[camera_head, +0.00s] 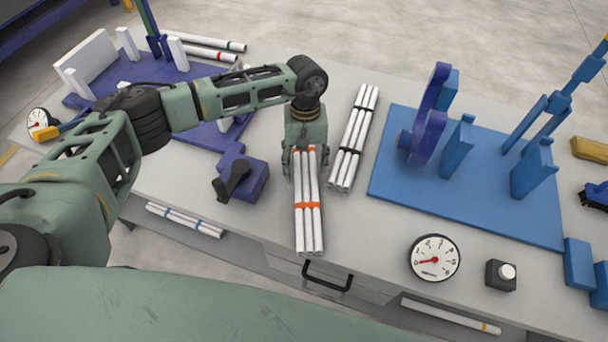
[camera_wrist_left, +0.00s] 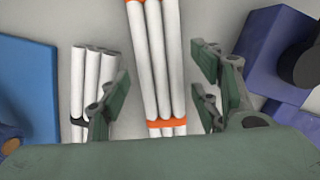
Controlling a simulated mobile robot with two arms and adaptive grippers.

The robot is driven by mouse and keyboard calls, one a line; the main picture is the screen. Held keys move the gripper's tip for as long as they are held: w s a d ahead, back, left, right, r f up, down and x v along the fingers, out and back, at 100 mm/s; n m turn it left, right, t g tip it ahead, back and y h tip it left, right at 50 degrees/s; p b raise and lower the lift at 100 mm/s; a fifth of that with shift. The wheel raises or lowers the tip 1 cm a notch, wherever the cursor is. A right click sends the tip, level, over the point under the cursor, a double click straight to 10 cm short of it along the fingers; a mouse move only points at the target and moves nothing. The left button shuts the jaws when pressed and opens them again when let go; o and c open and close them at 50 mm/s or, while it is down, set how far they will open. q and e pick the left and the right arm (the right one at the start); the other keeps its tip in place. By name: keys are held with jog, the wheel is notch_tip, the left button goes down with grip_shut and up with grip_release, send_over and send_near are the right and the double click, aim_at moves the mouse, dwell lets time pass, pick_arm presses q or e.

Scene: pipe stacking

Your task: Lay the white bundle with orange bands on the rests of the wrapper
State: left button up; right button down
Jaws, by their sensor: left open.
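The white bundle with orange bands (camera_head: 308,222) lies on the grey bench near its front edge, pointing towards me. My left gripper (camera_head: 305,160) is over the bundle's far end, open. In the left wrist view, the bundle (camera_wrist_left: 155,60) runs between the spread fingers of the left gripper (camera_wrist_left: 158,95), with a gap on both sides. What seems to be the wrapper is a blue base plate (camera_head: 390,180) with a purple open ring (camera_head: 429,135) and blue upright rests (camera_head: 457,147), (camera_head: 532,168), right of the bundle. The rests look empty. My right gripper is not in view.
A white bundle with black bands (camera_head: 353,138) lies just right of the left gripper. A purple clamp-like block (camera_head: 242,177) stands on its left. A dial gauge (camera_head: 434,258) and a black button box (camera_head: 500,275) sit near the front edge. White pipes (camera_head: 205,48) lie at the back left.

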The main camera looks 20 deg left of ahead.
aim_at(306, 175)
pick_arm(q)
jog(key=f, duration=0.1)
jog(key=s+f+p, duration=0.1)
jog(key=f, duration=0.1)
jog(key=shift+d+f, duration=0.15)
jog(key=shift+d, duration=0.05)
jog(key=shift+f, duration=0.2)
jog(key=c, duration=0.9)
jog(key=shift+w+r, duration=0.1)
jog(key=shift+r, duration=0.05)
jog(key=c, duration=0.5)
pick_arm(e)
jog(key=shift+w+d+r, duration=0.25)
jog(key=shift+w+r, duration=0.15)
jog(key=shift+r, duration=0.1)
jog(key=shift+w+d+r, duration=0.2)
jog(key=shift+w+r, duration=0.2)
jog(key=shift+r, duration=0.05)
